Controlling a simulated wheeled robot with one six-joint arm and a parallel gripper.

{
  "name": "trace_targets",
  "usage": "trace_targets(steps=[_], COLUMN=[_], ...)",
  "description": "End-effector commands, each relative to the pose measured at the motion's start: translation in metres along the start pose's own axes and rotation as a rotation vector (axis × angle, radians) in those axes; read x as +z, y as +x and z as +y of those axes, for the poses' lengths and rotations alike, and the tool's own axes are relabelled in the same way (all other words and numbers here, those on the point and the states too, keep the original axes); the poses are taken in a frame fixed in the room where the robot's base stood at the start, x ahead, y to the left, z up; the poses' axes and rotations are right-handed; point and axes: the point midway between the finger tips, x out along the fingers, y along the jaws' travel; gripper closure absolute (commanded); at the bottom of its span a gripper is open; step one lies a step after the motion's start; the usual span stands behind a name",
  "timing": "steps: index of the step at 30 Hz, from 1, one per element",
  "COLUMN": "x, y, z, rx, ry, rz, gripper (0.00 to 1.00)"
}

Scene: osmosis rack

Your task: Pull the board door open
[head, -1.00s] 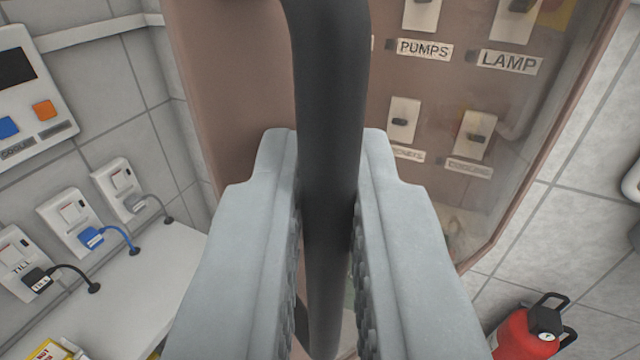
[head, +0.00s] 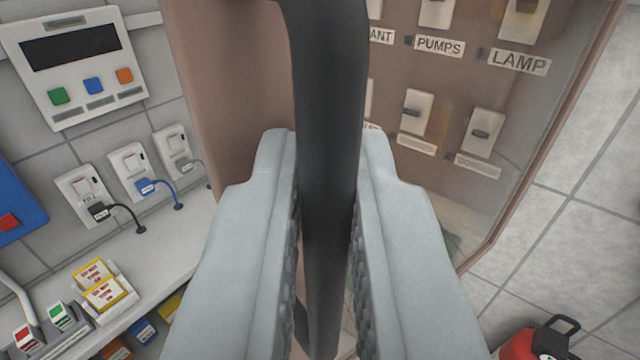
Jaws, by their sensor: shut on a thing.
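The board door (head: 225,90) is a brown frame with a clear pane. Labelled switches, among them PUMPS and LAMP, show through the pane to the right. A dark curved bar handle (head: 325,100) runs down the middle of the view in front of the door. My gripper (head: 325,210) has its two grey jaws on either side of the handle and is shut on it. The lower end of the handle is partly hidden between the jaws. I cannot tell from this view how far the door stands from its frame.
On the left wall are a panel with coloured buttons (head: 80,65) and several plugged sockets (head: 130,170). Below is a white shelf (head: 180,240) with yellow packets (head: 105,285). A red container with a black cap (head: 535,340) stands at the lower right.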

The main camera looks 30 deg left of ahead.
Motion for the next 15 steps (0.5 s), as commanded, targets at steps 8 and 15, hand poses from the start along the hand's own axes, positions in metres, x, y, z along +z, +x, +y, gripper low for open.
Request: trace_targets(steps=[8, 15], x=[-0.001, -0.001], y=[-0.024, -0.04], z=[0.027, 0.045], rx=[-0.08, -0.148], ry=[0.001, 0.0], rz=[0.002, 0.002], gripper=[1.0, 1.0])
